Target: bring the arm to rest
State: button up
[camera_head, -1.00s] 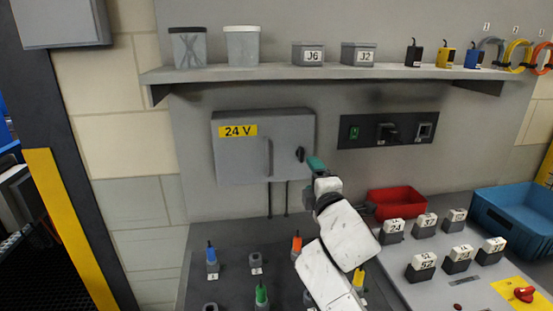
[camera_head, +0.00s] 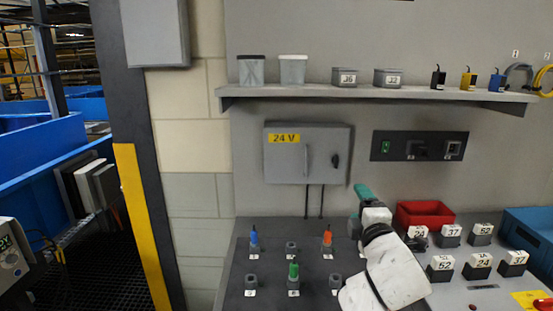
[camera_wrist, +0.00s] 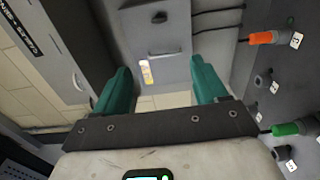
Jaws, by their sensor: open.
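My gripper (camera_head: 362,191) is at the end of my white arm, raised over the back of the dark bench, in front of the wall and to the right below the grey 24 V box (camera_head: 290,172). In the wrist view my gripper (camera_wrist: 158,88) shows two teal fingers spread wide apart with nothing between them. The 24 V box (camera_wrist: 185,60) appears beyond the fingers. My forearm hides part of the bench and some of what stands on it.
The dark bench (camera_head: 270,290) holds blue, orange and green plugs (camera_head: 293,270). Right of my arm are a red bin (camera_head: 425,207), several numbered blocks (camera_head: 480,262) and a blue crate (camera_head: 535,215). A shelf (camera_head: 370,93) with small containers runs above. A yellow-marked post (camera_head: 140,215) stands left.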

jog(key=s+d+f+m+g, duration=0.2)
jog(key=s+f+m+g, duration=0.3)
jog(key=s+f, duration=0.45)
jog(key=s+d+f+m+g, duration=0.2)
jog(key=s+f+m, duration=0.5)
jog(key=s+f, duration=0.3)
jog(key=s+d+f+m+g, duration=0.1)
jog(key=s+f, duration=0.4)
jog(key=s, duration=0.5)
jog(key=s+d+f+m+g, duration=0.2)
jog(key=s+f+g, duration=0.3)
jog(key=s, duration=0.5)
jog(key=s+d+f+m+g, duration=0.1)
jog(key=s+f+m+g, duration=0.2)
jog(key=s, duration=0.7)
notch_tip(320, 180, down, 2)
jog(key=shift+s+d+f+m+g, duration=0.15)
jog(key=shift+d+f+m+g, duration=0.05)
jog(key=shift+m+g, duration=0.25)
